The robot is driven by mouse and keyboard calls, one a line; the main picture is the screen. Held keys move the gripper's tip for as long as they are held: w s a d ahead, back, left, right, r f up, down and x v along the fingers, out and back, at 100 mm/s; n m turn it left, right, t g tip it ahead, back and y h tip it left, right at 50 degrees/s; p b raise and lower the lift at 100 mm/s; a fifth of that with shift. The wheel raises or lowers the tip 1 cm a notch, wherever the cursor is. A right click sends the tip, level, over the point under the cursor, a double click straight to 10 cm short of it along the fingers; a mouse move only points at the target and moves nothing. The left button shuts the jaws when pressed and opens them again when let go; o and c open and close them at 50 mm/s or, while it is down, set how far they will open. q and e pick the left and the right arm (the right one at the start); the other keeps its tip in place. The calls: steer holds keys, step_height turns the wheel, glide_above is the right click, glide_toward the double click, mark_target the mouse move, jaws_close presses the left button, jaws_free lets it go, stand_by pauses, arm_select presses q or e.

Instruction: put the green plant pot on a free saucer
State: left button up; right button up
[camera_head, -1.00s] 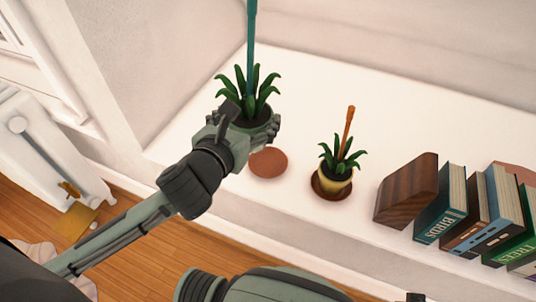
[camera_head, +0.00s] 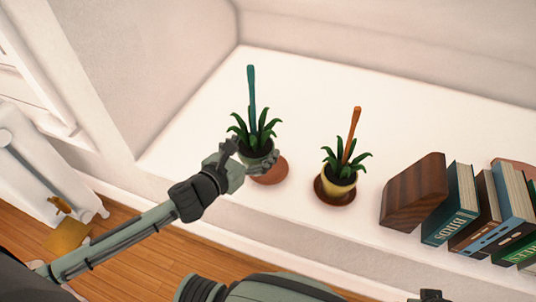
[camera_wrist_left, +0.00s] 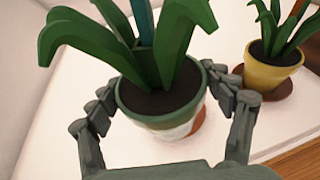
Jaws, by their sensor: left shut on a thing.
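The green plant pot (camera_head: 257,158) holds a leafy plant and a teal stake. My left gripper (camera_head: 252,151) is shut on its sides, and the pot is upright. In the left wrist view the fingers (camera_wrist_left: 163,96) sit on both sides of the pot (camera_wrist_left: 163,124). A terracotta saucer (camera_head: 273,173) without a pot shows partly behind the pot's lower right side; its edge also shows in the wrist view (camera_wrist_left: 199,121). I cannot tell whether the pot touches it. A yellow pot (camera_head: 339,178) with an orange stake stands on a brown saucer (camera_head: 334,199).
A wooden bookend (camera_head: 413,193) and several books (camera_head: 450,218) stand on the right of the white ledge (camera_head: 310,100). The ledge is clear behind the pots. A white radiator (camera_head: 50,170) stands at the left, off the ledge.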

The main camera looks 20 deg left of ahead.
mark_target(268, 143)
arm_select(q)
steer(key=x, duration=0.3)
steer(key=f+x, duration=0.1)
steer(key=x, duration=0.1)
steer(key=shift+s+d, duration=0.2)
steer(key=shift+d, duration=0.1)
steer(key=shift+w+d+f, duration=0.1)
steer(key=shift+w, duration=0.1)
step_height(268, 143, down, 3)
steer(key=shift+b, duration=0.65)
steer(key=shift+f, duration=0.55)
arm_select(e)
steer(key=shift+w+d+v, duration=0.15)
steer(key=shift+v, duration=0.8)
steer(key=shift+w+d+v, duration=0.15)
steer(key=shift+d+v, duration=0.05)
steer(key=shift+v, duration=0.75)
arm_select(q)
steer(key=shift+f, duration=0.1)
arm_select(e)
steer(key=shift+r, duration=0.15)
arm_select(q)
steer(key=o, duration=1.7)
steer(key=shift+f, duration=0.15)
steer(key=shift+o, duration=0.2)
arm_select(e)
steer(key=shift+r, duration=0.2)
